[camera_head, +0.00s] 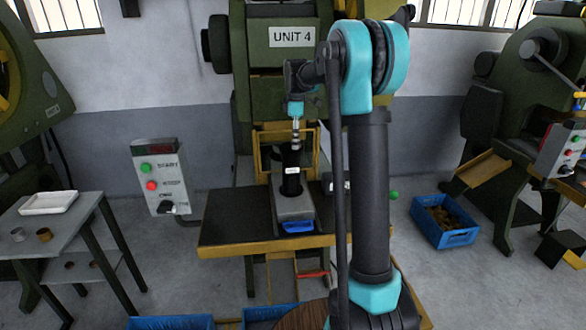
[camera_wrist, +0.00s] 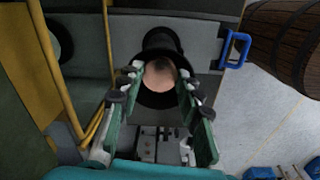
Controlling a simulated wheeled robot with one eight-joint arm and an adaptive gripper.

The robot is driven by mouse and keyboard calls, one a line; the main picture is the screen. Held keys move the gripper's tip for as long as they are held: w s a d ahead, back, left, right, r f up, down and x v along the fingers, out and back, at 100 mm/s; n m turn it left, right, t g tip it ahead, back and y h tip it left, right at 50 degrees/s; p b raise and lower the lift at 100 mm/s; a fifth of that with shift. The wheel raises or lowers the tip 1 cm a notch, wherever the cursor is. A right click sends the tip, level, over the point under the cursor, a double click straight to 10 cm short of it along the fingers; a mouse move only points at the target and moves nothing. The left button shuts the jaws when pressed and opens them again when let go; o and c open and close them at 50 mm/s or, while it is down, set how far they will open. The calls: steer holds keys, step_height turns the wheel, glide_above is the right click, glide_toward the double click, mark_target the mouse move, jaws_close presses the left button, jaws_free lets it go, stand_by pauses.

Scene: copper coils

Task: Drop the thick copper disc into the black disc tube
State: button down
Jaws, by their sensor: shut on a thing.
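The black disc tube (camera_head: 291,183), with a white label, stands upright on the grey press block under the UNIT 4 sign. In the wrist view the black tube (camera_wrist: 160,40) has its round mouth facing the camera. The thick copper disc (camera_wrist: 160,78) shows between the fingertips of my gripper (camera_wrist: 160,73), lined up with the tube mouth. My gripper is shut on the disc. I cannot tell whether the disc's lower edge is inside the mouth. In the head view my gripper (camera_head: 296,143) points down just above the tube; the disc cannot be made out there.
A yellow guard frame (camera_head: 262,155) stands close beside the tube, and a blue handle (camera_head: 297,227) is at the block's front. A control box (camera_head: 160,175) is at left. A side table (camera_head: 75,222) holds a white tray (camera_head: 48,203). A wooden barrel (camera_wrist: 285,42) is at right.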

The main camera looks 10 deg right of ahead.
steer(key=c, duration=1)
jaws_free()
steer(key=shift+o, duration=0.2)
step_height(320, 180, up, 12)
steer(key=shift+s, duration=0.15)
steer(key=s+d+f+m+t, duration=0.2)
steer(key=s+f+m, duration=0.6)
steer(key=s+f, duration=0.6)
steer(key=s+d+f+m+t, duration=0.2)
steer(key=s+f+m, duration=0.6)
steer(key=s+f, duration=0.7)
steer(key=s, duration=0.7)
steer(key=shift+s, duration=0.4)
